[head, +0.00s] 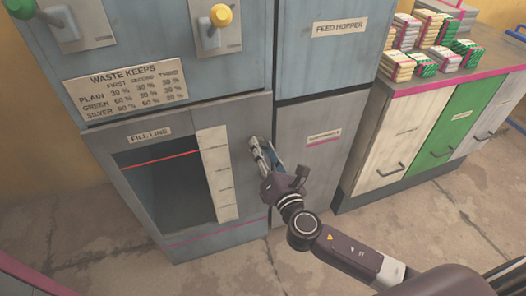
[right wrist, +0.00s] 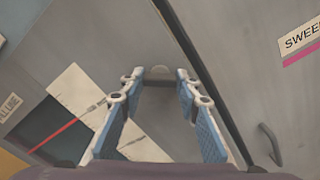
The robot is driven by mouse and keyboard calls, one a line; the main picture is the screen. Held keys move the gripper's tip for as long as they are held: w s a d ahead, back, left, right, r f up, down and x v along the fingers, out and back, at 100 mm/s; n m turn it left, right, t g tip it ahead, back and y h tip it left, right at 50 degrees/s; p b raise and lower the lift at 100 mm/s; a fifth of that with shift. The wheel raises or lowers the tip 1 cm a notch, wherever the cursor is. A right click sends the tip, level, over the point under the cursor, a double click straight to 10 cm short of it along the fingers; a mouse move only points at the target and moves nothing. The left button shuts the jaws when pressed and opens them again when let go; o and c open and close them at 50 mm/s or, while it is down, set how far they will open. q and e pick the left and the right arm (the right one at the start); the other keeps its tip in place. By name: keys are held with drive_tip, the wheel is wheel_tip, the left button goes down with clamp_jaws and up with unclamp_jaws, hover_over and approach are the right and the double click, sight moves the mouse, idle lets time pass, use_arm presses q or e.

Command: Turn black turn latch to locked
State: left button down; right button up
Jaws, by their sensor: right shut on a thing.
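My right gripper (head: 258,146) is at the right edge of the grey lower door with the fill-line window (head: 260,112). In the right wrist view its two blue-padded fingers reach forward to the door face, with their tips on either side of a small grey rounded piece (right wrist: 159,71). This piece sits where the black turn latch is held, and the gripper is shut on it. In the head view the fingers hide the latch, so its turned position cannot be told. My left gripper is not in view.
A door with a pink-striped label (head: 323,138) and a handle (right wrist: 270,144) is just right of the gripper. Yellow (head: 221,15) and green (head: 22,8) knobs are above. A counter with stacked packets (head: 432,52) stands at right. Floor in front is clear.

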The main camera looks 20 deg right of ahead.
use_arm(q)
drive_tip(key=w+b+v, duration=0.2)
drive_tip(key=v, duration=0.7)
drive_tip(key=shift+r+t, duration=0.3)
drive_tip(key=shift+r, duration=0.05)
use_arm(e)
drive_tip(key=shift+m, duration=5.1)
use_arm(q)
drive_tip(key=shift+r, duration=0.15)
use_arm(e)
drive_tip(key=o, duration=1.2)
drive_tip(key=shift+c, duration=0.2)
drive_tip(key=s, duration=1.2)
drive_tip(key=shift+d, duration=0.2)
